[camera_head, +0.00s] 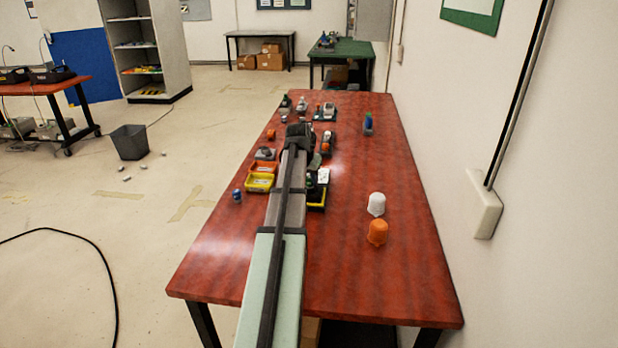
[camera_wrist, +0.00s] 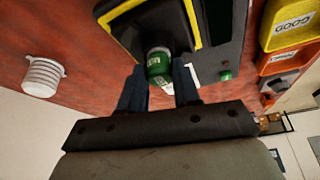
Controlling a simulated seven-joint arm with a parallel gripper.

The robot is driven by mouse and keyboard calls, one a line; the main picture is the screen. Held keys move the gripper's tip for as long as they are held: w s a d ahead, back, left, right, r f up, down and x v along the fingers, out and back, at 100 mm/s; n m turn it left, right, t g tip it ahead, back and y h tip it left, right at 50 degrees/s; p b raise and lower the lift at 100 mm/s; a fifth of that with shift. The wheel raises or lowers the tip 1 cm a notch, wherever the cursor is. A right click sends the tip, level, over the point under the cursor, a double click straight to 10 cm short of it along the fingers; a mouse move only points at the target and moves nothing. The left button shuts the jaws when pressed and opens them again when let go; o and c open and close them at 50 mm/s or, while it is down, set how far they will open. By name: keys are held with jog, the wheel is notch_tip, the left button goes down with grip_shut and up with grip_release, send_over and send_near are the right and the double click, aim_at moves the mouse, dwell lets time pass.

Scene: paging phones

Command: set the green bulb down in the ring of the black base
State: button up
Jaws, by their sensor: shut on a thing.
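In the wrist view my gripper (camera_wrist: 158,68) is shut on the green bulb (camera_wrist: 158,72), one dark finger on each side of it. The bulb has a pale marking and a grey end pointing away from the palm. Just beyond the bulb is a black thing with yellow edges (camera_wrist: 187,18). I cannot tell whether the bulb touches it. I cannot make out the ring of the black base for certain. In the head view my arm hides much of the table's middle, and I cannot make out the fingertips there.
A yellow bin marked GOOD (camera_wrist: 290,27) and an orange bin (camera_wrist: 277,60) stand right in the wrist view. A white ribbed cap (camera_wrist: 43,77) is at left.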

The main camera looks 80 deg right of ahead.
jog(key=shift+f, duration=0.2)
jog(key=o, duration=1.1)
jog(key=shift+o, duration=0.2)
jog(key=shift+o, duration=1.3)
jog(key=shift+r, duration=0.1)
jog(key=shift+r, duration=2.85)
